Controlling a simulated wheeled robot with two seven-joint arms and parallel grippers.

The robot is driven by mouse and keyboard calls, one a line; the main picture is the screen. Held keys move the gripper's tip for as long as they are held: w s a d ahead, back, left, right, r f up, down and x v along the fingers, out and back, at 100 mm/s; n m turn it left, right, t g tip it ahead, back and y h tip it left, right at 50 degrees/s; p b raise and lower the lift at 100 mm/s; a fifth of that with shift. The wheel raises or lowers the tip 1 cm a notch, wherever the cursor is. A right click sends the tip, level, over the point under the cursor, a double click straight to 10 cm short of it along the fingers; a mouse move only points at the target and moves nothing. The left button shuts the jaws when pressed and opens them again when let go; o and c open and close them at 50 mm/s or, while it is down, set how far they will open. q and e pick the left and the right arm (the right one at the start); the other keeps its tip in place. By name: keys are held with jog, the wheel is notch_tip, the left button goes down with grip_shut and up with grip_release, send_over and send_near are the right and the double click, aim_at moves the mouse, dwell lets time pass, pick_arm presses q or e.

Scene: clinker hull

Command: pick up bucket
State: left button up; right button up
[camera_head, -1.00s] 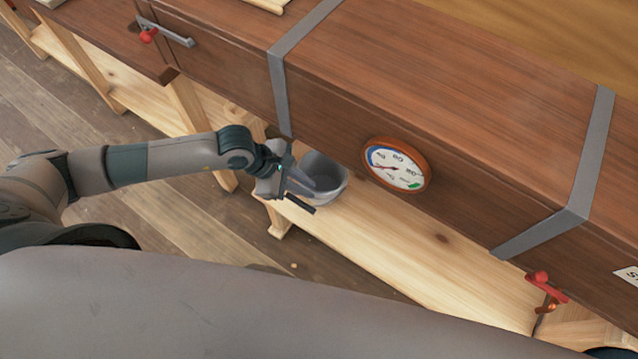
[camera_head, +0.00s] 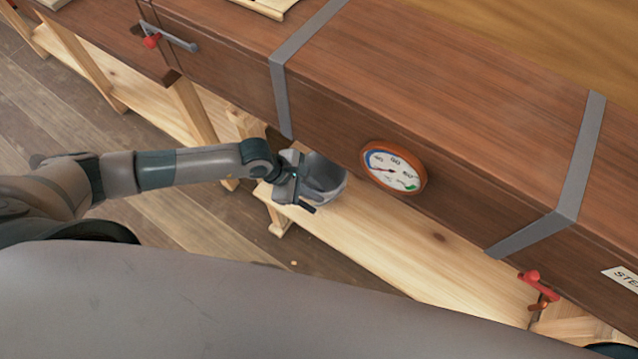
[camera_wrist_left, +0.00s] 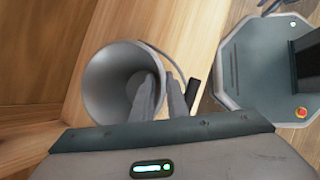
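The grey bucket (camera_head: 332,182) stands on the pale wooden plank below the brown box in the head view. In the left wrist view the bucket (camera_wrist_left: 97,88) shows its open mouth, with a thin handle and dark grip (camera_wrist_left: 192,92) at its right. My left gripper (camera_head: 307,184) is at the bucket's near left side. In the left wrist view its two fingers (camera_wrist_left: 161,92) are a little apart, one over the bucket's mouth and one by the outside of the rim. I cannot tell whether they touch the wall. My right gripper is not in view.
The long brown box (camera_head: 450,90) with grey straps overhangs close behind the bucket. A round dial (camera_head: 393,168) sits on its front, right of the bucket. The plank (camera_head: 400,240) is clear to the right. A red-handled clamp (camera_head: 538,287) is farther right.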

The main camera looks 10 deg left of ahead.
pick_arm(q)
jog(key=shift+c, duration=0.4)
grip_shut()
jog(key=shift+s, duration=0.1)
dwell(0.8)
